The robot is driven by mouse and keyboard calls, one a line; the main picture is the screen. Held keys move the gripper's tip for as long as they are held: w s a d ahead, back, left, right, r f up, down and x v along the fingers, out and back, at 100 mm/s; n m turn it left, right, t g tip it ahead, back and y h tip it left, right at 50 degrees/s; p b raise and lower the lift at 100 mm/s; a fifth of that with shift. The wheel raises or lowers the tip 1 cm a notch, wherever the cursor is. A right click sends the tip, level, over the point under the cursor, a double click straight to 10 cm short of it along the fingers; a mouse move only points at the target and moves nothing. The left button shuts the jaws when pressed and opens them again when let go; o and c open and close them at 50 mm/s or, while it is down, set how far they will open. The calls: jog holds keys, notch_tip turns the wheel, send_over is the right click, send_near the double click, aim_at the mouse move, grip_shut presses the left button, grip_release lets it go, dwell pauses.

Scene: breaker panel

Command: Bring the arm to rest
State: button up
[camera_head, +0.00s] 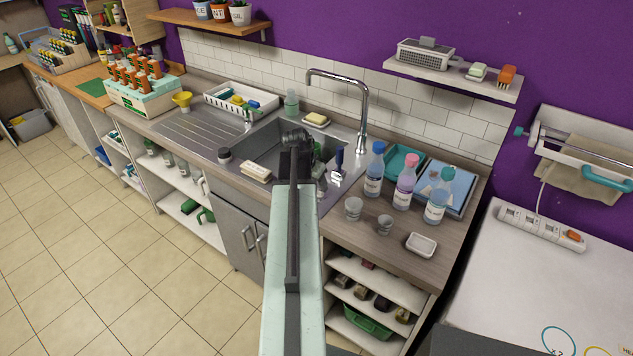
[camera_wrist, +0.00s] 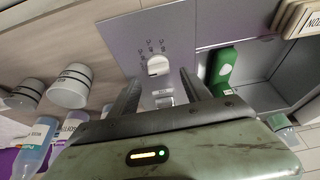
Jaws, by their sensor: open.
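My arm (camera_head: 293,270) reaches from the bottom of the head view over the counter front, with my gripper (camera_head: 297,145) above the sink (camera_head: 262,150). In the wrist view my gripper (camera_wrist: 158,85) is open. Its two dark fingers are apart with nothing held between them. Beyond the fingers is a grey metal panel (camera_wrist: 125,50) with a white knob (camera_wrist: 157,65) and small markings; whether a finger touches it, I cannot tell.
Labelled bottles (camera_head: 405,182), two cups (camera_head: 353,208) and a white dish (camera_head: 421,244) stand right of the sink. The tall faucet (camera_head: 364,110) rises behind it. The wrist view shows a green object (camera_wrist: 222,68) in the sink. Floor (camera_head: 90,240) at left is clear.

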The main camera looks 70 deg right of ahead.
jog(key=p+v, duration=0.2)
jog(key=v, duration=0.2)
jog(key=shift+r+p, duration=0.2)
jog(key=shift+p, duration=0.1)
